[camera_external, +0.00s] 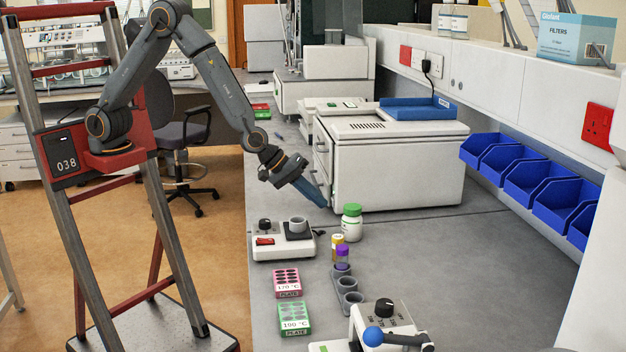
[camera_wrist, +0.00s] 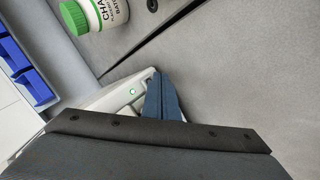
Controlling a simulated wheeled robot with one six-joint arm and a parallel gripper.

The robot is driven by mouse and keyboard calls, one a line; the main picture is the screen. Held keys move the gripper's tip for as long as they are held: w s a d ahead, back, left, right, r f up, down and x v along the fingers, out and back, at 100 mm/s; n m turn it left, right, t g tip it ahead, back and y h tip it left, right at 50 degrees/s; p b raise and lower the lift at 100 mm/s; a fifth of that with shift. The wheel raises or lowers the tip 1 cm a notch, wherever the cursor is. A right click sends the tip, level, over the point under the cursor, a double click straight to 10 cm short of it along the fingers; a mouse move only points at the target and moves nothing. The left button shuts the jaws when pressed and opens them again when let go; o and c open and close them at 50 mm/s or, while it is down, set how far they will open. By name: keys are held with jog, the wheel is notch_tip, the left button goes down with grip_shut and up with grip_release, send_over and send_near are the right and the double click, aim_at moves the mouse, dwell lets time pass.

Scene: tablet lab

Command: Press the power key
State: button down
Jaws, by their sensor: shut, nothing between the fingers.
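My gripper (camera_external: 324,204) is shut and empty, its blue fingers pointing down beside the front left face of a large white box-shaped instrument (camera_external: 400,165). In the wrist view the blue fingers (camera_wrist: 158,78) are together. They overlap the edge of a white panel (camera_wrist: 105,102) with a small green-lit round spot (camera_wrist: 132,91) and a pale key-like shape beside the fingers. The fingers hide part of this panel; I cannot tell whether they touch it, or which mark is the power key. Most of the instrument's front is hidden from the outside camera.
A green-capped white bottle (camera_external: 352,222) stands close to the right of the fingers. A small white device with a red switch (camera_external: 284,242) sits in front on the bench. Tube holders (camera_external: 348,289) and pink and green plates (camera_external: 287,283) lie nearer. Blue bins (camera_external: 530,188) line the right wall.

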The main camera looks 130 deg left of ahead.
jog(key=shift+w+a, duration=0.1)
jog(key=shift+w+a, duration=0.2)
dwell(0.4)
jog(key=shift+s+d, duration=0.35)
dwell(0.4)
jog(key=shift+s+d, duration=2.1)
jog(key=shift+s, duration=0.05)
jog(key=shift+d, duration=0.1)
